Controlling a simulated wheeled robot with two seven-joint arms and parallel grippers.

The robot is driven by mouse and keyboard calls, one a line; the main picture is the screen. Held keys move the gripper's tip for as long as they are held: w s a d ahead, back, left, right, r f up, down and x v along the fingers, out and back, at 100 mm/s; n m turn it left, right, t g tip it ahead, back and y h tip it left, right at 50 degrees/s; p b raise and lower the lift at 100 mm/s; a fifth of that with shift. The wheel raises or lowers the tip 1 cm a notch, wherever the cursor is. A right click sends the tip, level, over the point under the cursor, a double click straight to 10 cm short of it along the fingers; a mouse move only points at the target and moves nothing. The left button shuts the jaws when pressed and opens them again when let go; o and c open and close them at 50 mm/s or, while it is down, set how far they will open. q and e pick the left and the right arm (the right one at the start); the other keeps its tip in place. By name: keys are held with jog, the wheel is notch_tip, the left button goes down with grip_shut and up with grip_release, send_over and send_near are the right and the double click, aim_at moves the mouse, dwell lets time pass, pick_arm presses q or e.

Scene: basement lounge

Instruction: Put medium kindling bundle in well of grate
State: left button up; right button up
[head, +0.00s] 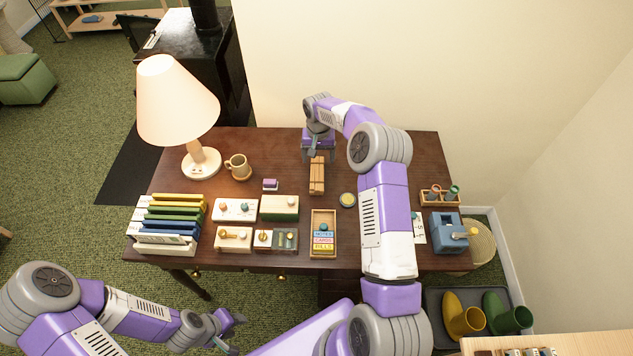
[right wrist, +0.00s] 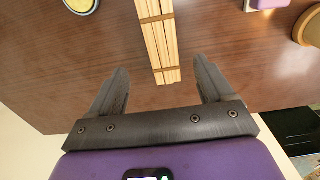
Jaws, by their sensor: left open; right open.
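A kindling bundle (head: 317,180) of pale sticks lies on the dark wooden desk (head: 290,150), bound with darker bands; it also shows in the right wrist view (right wrist: 158,40). It is the only bundle I can make out. My right gripper (head: 318,152) is open and empty at the bundle's far end. In the right wrist view (right wrist: 160,80) that end appears between the spread fingers, with gaps on both sides. My left gripper (head: 238,330) is open and empty in front of the desk, low at the left. I cannot make out a grate or its well.
A lamp (head: 200,160) and mug (head: 238,167) stand left of the bundle. A round tin (head: 347,200) and small eraser-like block (head: 270,184) lie close by. Several boxes and a tray (head: 323,249) fill the front. A black stove (head: 185,55) stands behind the desk at left.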

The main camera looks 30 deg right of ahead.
aim_at(317, 172)
jog(key=f, duration=0.3)
jog(key=f+b, duration=0.1)
jog(key=f, duration=0.3)
jog(key=shift+a+f, duration=0.2)
jog(key=shift+f, duration=0.05)
jog(key=shift+r, duration=0.1)
jog(key=c, duration=1.3)
